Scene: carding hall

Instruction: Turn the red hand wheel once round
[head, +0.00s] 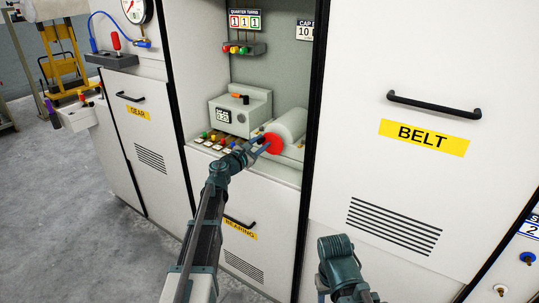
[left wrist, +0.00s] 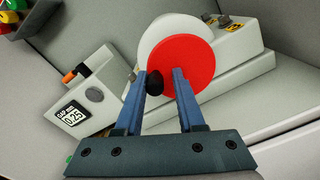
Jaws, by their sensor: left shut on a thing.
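The red hand wheel (head: 274,144) is a red disc on the front of a pale round drum (head: 291,122) in the open bay of the machine. It shows large in the left wrist view (left wrist: 190,60), with a black knob (left wrist: 155,83) near its edge. My left gripper (head: 262,147) is at the wheel's left side. In the left wrist view its blue fingers (left wrist: 160,82) stand either side of the knob, shut on it. The far side of the knob is hidden. My right arm shows at the bottom of the head view, but its fingers do not.
A grey box with a gap display (head: 224,116) stands left of the drum, above a row of coloured buttons (head: 213,140). A "quarter turns" counter (head: 245,20) hangs on the back wall. The BELT door (head: 400,200) is shut on the right.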

